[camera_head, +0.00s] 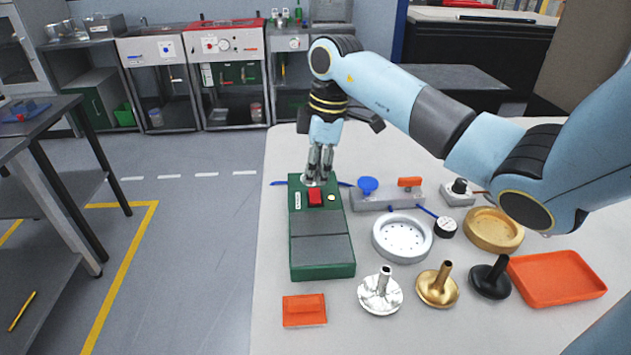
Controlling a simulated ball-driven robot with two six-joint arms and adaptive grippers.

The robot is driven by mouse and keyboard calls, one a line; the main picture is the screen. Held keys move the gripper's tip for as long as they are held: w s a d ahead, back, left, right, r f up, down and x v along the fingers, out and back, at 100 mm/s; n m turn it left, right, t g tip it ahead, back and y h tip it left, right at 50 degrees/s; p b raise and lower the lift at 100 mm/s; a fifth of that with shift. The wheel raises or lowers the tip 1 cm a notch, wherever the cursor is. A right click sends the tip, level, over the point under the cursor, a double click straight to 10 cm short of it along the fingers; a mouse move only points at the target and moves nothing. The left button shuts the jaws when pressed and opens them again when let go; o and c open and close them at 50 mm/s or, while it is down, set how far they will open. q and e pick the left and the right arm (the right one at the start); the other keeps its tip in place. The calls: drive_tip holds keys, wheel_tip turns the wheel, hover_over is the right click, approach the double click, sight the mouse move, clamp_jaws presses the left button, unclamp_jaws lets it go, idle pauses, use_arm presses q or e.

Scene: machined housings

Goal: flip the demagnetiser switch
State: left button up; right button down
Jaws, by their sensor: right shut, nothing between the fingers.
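The demagnetiser appears to be the green box (303,259) with dark grey top panels, lying lengthwise near the table's left edge. Its red switch (315,197) sits near the far end, with a small pale round button or lamp beside it. Which way the switch is tipped is too small to tell. My right gripper (316,181) points down at the far end of the box, its fingers shut and empty. The fingertips are just behind the red switch, at or very close to it; I cannot tell whether they touch. My left gripper is not in view.
A grey block with a blue knob (368,186) and an orange lever stands right of the box.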

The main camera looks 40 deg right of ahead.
sight(315, 192)
drive_tip(key=shift+f+b, duration=0.8)
drive_tip(key=shift+f, duration=0.65)
idle(1.0)
drive_tip(key=shift+r, duration=0.1)
wheel_tip(315, 192, up, 7)
drive_tip(key=p, duration=0.7)
drive_tip(key=shift+r, duration=0.1)
idle(0.3)
